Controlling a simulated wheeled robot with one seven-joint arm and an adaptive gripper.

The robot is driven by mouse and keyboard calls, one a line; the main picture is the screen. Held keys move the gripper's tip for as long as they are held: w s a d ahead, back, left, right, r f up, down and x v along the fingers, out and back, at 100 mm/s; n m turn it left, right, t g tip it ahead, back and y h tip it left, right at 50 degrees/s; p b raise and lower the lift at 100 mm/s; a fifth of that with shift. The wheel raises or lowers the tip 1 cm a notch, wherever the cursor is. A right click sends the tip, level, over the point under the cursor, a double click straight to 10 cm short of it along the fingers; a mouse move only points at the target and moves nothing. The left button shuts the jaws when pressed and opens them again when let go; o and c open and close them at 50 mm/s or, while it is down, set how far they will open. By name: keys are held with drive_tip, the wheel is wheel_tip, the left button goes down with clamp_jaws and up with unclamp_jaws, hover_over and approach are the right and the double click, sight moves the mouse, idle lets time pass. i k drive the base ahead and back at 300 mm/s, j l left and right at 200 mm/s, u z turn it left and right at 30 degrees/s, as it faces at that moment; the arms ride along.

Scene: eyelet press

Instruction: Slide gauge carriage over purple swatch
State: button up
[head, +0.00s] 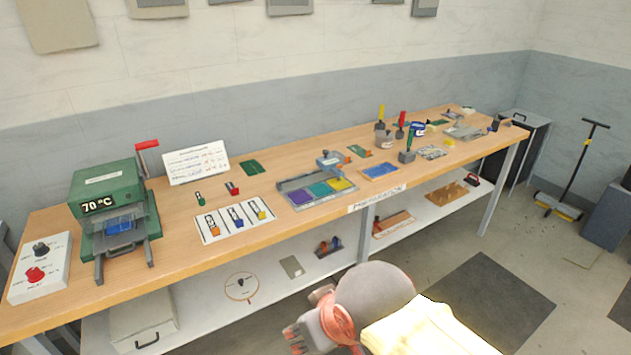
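The gauge (284,184) is a grey tray on the wooden bench. It carries a purple swatch (300,197) at the left, a green swatch (320,189) in the middle and a yellow swatch (340,184) at the right. A blue-grey block, which looks like the gauge carriage (329,161), is at the back right of the tray, behind the green and yellow swatches and right of the purple one. My gripper (293,339) is low in front of the bench, well away from the gauge. Its fingers are small and partly turned away, so their opening is unclear.
A green press (103,188) reading 70 °C and a white control box (40,266) stand at the left. A white card with three strips (234,220) lies left of the gauge. A blue panel (380,171) and upright-handled tools (407,152) are to its right. A shelf (215,316) runs below.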

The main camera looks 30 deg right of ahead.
sight(327, 163)
drive_tip(key=i+l, duration=0.35)
drive_tip(key=l, duration=0.15)
drive_tip(key=i+l, duration=0.35)
drive_tip(key=l, duration=0.15)
drive_tip(key=i+l, duration=0.35)
drive_tip(key=l, duration=0.15)
drive_tip(key=i+l, duration=0.35)
drive_tip(key=l, duration=0.15)
drive_tip(key=i+l, duration=0.35)
drive_tip(key=l, duration=0.1)
